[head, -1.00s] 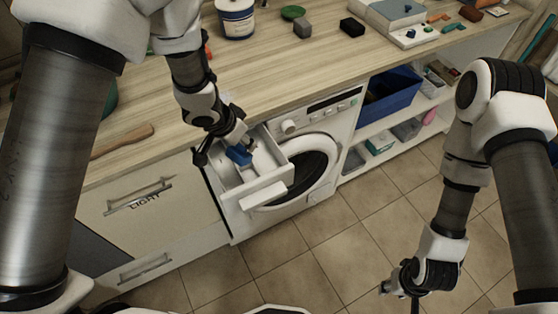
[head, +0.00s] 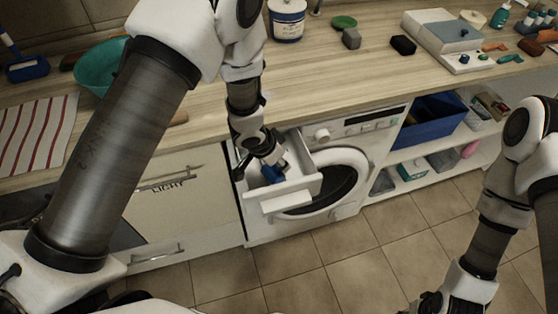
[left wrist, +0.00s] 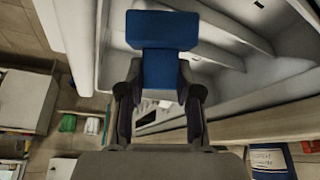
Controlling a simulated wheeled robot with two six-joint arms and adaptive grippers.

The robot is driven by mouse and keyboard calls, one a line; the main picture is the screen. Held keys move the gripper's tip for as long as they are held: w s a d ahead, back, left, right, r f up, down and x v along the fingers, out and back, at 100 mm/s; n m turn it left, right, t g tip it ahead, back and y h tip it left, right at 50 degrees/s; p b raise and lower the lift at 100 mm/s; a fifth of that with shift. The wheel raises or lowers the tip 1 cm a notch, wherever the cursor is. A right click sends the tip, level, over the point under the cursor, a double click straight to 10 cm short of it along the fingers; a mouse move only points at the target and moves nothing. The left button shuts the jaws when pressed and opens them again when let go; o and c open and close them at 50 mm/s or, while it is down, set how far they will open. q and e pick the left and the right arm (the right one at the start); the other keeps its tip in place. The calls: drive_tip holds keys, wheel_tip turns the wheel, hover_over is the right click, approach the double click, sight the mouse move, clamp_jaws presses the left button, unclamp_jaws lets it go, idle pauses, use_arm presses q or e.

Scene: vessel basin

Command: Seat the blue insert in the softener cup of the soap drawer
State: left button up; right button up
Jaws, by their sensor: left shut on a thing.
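The blue insert (left wrist: 160,50) is held between the fingers of my left gripper (left wrist: 160,85), which is shut on it, in the left wrist view. In the head view the blue insert (head: 272,174) shows inside the open soap drawer (head: 310,187), below my left gripper (head: 265,168). The white drawer (left wrist: 270,90) has dividers and lies behind and right of the insert in the wrist view. I cannot tell whether the insert touches the drawer floor or which compartment is under it. My right gripper (head: 430,305) is at the bottom right, over the floor, partly cut off; its fingers are unclear.
The washing machine (head: 370,155) stands under the wooden counter (head: 330,85). A shelf with a blue bin (head: 430,118) is to its right. The tiled floor (head: 330,265) in front is clear. A white tub (head: 287,22) and a green bowl (head: 100,66) stand on the counter.

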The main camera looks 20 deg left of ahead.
use_arm(q)
drive_tip(key=shift+d+f, duration=0.1)
drive_tip(key=shift+f, duration=0.2)
drive_tip(key=o, duration=1)
